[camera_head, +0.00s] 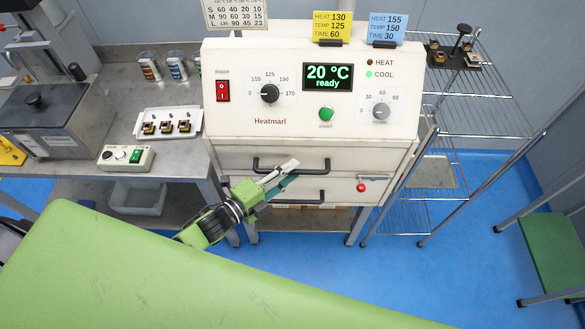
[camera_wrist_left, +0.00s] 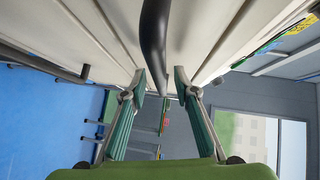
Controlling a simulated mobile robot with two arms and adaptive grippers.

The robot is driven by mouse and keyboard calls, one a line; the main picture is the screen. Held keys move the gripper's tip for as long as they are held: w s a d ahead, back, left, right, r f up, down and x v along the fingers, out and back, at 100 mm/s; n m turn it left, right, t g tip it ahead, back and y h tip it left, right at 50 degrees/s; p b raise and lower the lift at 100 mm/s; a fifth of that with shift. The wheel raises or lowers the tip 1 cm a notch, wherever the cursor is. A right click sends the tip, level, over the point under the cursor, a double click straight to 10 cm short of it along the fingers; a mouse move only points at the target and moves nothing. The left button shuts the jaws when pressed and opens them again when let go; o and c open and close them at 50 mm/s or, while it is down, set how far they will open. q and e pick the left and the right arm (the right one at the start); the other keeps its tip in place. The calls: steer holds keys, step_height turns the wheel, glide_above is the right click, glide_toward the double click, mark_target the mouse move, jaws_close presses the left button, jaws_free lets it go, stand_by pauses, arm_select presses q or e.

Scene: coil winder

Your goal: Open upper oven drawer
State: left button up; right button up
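The white oven (camera_head: 225,125) has an upper drawer (camera_head: 235,159) with a dark bar handle (camera_head: 262,167) across its front. A lower drawer (camera_head: 335,187) with a similar handle (camera_head: 310,199) sits below. Both drawers look shut. My left gripper (camera_head: 285,176) is at the upper drawer's front, its fingers over the middle of the upper handle. In the left wrist view, the fingers (camera_wrist_left: 160,84) are spread apart and the upper handle (camera_wrist_left: 154,40) shows between the fingertips, with gaps beside it. I cannot tell whether a finger touches it. My right gripper is not in view.
The lower handle (camera_wrist_left: 45,62) runs close beside the left gripper in the wrist view. A wire rack (camera_head: 470,130) stands to the right, a metal workbench (camera_head: 110,165) to the left. The blue floor before the oven is partly free.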

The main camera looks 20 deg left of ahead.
arm_select(q)
steer(key=shift+w+d+f, duration=0.1)
steer(key=shift+w+d, duration=0.25)
steer(key=shift+w, duration=0.2)
jaws_close()
